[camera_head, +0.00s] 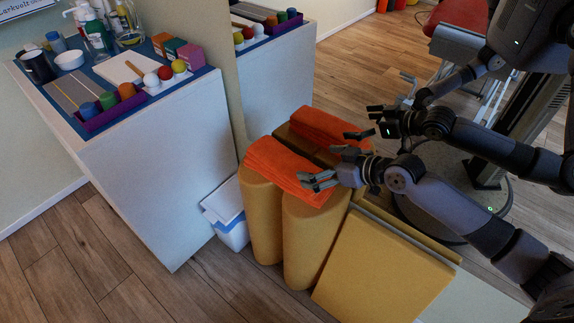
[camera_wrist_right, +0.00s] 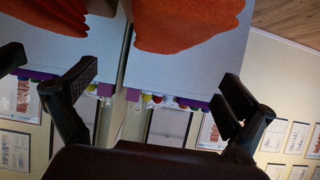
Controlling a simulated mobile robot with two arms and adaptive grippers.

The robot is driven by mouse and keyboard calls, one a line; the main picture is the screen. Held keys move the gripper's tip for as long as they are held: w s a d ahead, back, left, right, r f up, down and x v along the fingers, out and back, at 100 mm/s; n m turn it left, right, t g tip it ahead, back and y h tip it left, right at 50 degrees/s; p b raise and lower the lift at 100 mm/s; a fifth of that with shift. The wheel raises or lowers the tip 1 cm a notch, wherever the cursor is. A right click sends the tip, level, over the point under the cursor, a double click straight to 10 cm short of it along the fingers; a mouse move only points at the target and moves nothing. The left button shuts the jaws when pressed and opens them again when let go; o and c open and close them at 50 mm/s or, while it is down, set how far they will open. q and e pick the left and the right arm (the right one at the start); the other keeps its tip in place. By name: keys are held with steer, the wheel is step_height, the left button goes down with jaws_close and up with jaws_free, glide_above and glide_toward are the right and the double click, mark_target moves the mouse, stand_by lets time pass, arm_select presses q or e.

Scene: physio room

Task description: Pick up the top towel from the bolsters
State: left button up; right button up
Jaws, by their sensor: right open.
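A folded orange towel (camera_head: 285,168) lies across the tops of the yellow upright bolsters (camera_head: 306,240). In the right wrist view the towel (camera_wrist_right: 188,25) hangs in at the top edge, beyond the fingers. My right gripper (camera_head: 316,181) is at the towel's near right end, its fingers spread and empty. Whether they touch the cloth I cannot tell. In the wrist view its open fingers (camera_wrist_right: 157,90) stand at left and right with nothing between them. A second orange towel shape behind looks like a mirror reflection. My left gripper does not show directly.
A white cabinet (camera_head: 150,150) with therapy items stands at the left. A tall mirror (camera_head: 275,75) beside it seems to reflect the cabinet, towel and my arms. A white bin (camera_head: 229,216) stands by the bolsters. A yellow wedge (camera_head: 385,270) is at the front right.

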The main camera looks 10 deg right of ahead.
mark_target(290, 162)
steer(key=x, duration=0.7)
steer(key=shift+b, duration=0.4)
steer(key=x, duration=0.4)
steer(key=shift+w+a+f+b, duration=0.1)
steer(key=shift+a+f+b, duration=0.15)
steer(key=shift+b, duration=0.15)
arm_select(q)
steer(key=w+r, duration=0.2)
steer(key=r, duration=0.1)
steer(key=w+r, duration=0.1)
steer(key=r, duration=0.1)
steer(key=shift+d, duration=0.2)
arm_select(e)
steer(key=shift+c, duration=0.5)
steer(key=c, duration=1.2)
